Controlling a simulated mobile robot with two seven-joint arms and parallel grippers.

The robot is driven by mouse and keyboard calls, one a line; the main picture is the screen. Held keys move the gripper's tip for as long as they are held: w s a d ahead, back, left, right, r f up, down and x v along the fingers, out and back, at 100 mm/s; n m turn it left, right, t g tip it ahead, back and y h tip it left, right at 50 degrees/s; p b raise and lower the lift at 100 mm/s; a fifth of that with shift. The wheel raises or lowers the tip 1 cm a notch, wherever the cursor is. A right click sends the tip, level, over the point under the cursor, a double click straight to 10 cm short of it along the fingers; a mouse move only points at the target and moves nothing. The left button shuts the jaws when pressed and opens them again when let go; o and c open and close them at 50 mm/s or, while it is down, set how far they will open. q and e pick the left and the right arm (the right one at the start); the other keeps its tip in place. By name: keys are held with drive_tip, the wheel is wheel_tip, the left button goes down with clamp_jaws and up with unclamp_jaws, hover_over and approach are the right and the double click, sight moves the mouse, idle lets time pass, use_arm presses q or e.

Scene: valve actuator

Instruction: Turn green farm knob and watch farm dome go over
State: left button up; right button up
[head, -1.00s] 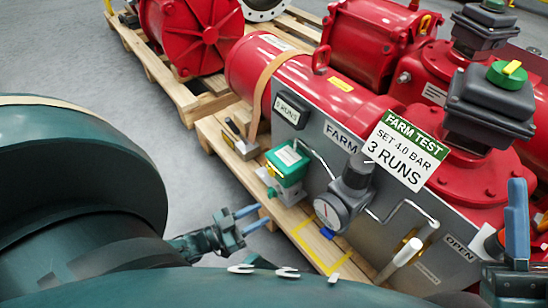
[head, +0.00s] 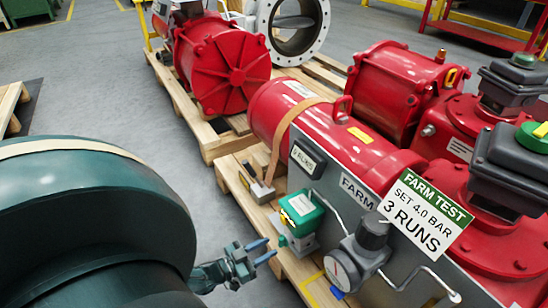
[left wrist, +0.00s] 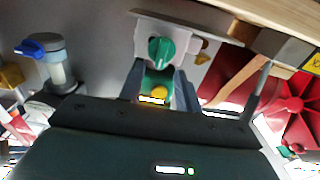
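The green valve block (head: 302,213) sits at the front of the red actuator labelled FARM, with a small green knob (head: 283,241) low on its near side. In the left wrist view a green knob (left wrist: 160,51) shows just past the fingertips. My left gripper (head: 263,250) is open and empty, with blue-tipped fingers apart, just short of the small knob. In the left wrist view the two fingers (left wrist: 160,86) stand on either side of a green part. Contact is not clear. The green farm dome (head: 533,137) with a yellow mark tops a black box at right, partly cut off. My right gripper is out of view.
A gauge with a grey regulator (head: 345,268) and bent metal tubing stand right of the valve block. A FARM TEST sign (head: 424,212) hangs on the actuator. A wooden pallet (head: 240,190) lies beneath. Open grey floor is at left.

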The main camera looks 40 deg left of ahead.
use_arm(q)
drive_tip(key=x, duration=0.3)
drive_tip(key=shift+w, duration=0.2)
clamp_jaws()
